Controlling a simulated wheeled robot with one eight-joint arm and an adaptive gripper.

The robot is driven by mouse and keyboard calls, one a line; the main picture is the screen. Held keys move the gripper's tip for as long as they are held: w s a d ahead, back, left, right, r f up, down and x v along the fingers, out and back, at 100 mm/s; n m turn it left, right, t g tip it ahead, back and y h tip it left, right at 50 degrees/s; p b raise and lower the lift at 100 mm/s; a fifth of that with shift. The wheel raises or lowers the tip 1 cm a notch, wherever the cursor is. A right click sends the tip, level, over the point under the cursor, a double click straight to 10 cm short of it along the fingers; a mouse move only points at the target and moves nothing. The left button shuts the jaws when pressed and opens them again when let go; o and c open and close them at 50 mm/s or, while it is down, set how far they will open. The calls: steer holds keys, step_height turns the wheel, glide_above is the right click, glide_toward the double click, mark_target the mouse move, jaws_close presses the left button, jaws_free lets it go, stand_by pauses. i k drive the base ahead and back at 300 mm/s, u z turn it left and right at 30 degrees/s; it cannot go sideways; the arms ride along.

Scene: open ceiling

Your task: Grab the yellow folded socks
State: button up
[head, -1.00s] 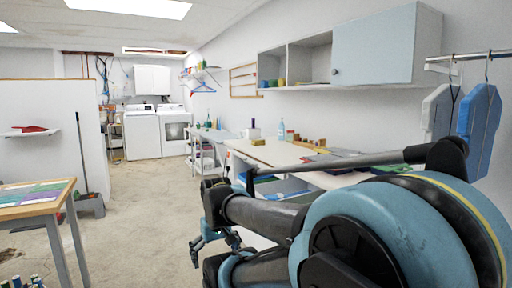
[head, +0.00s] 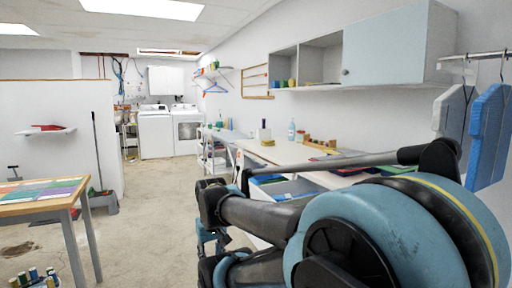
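I cannot make out the yellow folded socks for certain. A small yellow item (head: 268,143) lies on the long white worktable (head: 290,153) along the right wall, too small to identify. My gripper (head: 208,240) hangs low at the middle of the head view, over the floor and well apart from the worktable. It is partly hidden by my arm links, and its fingertips do not show clearly.
A wooden-topped table (head: 40,193) stands at the left, with spools (head: 38,278) low in front of it. A white partition (head: 50,115) is behind it. Concrete floor (head: 150,215) is free toward the washer (head: 155,134) and dryer (head: 187,130). Wall cabinets (head: 385,48) hang at the right.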

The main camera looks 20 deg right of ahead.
mark_target(270, 142)
steer(key=u, duration=0.15)
steer(key=i, duration=2.85)
steer(key=z, duration=2.5)
steer(key=i, duration=0.35)
steer(key=z, duration=0.05)
